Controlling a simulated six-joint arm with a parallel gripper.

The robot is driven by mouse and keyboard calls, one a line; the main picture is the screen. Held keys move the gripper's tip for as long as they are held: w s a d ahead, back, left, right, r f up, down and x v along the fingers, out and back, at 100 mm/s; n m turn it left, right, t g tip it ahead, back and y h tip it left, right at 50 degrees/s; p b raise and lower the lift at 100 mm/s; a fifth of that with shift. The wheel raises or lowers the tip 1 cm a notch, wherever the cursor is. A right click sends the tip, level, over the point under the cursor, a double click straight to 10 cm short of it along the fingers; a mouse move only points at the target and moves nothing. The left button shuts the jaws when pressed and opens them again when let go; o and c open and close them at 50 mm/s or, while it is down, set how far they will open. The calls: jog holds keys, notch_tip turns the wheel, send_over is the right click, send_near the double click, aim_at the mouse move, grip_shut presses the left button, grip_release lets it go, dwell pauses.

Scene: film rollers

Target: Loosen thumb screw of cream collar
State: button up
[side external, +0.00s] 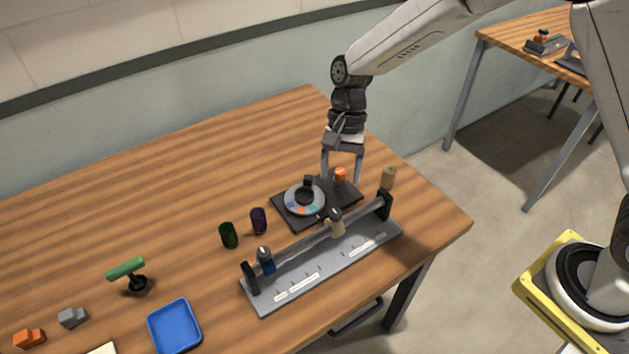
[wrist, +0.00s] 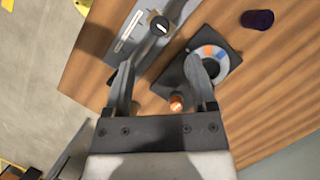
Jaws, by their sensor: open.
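The cream collar (side external: 337,229) sits on the rod of the grey rail fixture, right of its middle. Its dark thumb screw (side external: 335,214) is on top; in the wrist view the thumb screw (wrist: 158,24) shows a white mark, near the top edge. My gripper (side external: 341,180) is open and empty, pointing down behind the collar, by the orange knob. In the wrist view my gripper (wrist: 160,62) has its fingers spread apart, and the thumb screw lies ahead of the fingertips, not between them.
A black plate with a ring dial (side external: 303,200) and an orange knob (side external: 340,174) lies close to my fingers. A blue collar (side external: 266,263) is on the rod's left part. A cream cylinder (side external: 388,178) stands near the rod's right end. Purple (side external: 258,220) and green (side external: 228,235) cylinders stand left.

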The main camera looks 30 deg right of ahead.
aim_at(336, 212)
jog(key=shift+x, duration=3.9)
grip_shut()
